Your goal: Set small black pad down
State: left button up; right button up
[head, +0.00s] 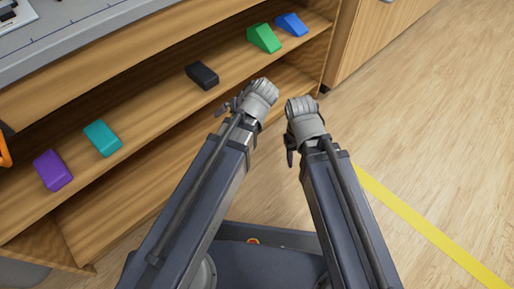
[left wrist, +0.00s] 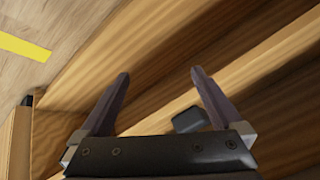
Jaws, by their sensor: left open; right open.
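The small black pad (head: 202,75) lies on the wooden shelf, near the middle of its length. A dark block that looks like this pad (left wrist: 190,119) shows in the left wrist view, partly hidden behind the gripper's body and right finger. My left gripper (head: 228,106) is just in front of the shelf, to the right of and nearer than the pad, apart from it. In the left wrist view its fingers (left wrist: 160,74) are spread with nothing between them. My right gripper (head: 290,157) is open and hangs over the floor, away from the shelf; its fingers show only in part.
On the same shelf are a purple block (head: 53,170) and a teal block (head: 103,138) to the left, and a green wedge (head: 264,38) and a blue wedge (head: 291,24) to the right. A grey worktop (head: 85,42) is above. The floor (head: 430,130) at right is clear, with a yellow line.

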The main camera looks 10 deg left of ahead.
pick_arm(q)
jog(key=s+d+f+m+g+h, duration=0.4)
jog(key=s+d+m, duration=0.4)
jog(key=s+d, duration=0.2)
jog(key=shift+s+d+h, duration=0.2)
jog(key=shift+s+h, duration=0.2)
jog(key=shift+s, duration=0.4)
notch_tip(320, 180, up, 41)
jog(key=p, duration=4)
jog(key=shift+p, duration=0.4)
jog(key=shift+f, duration=0.1)
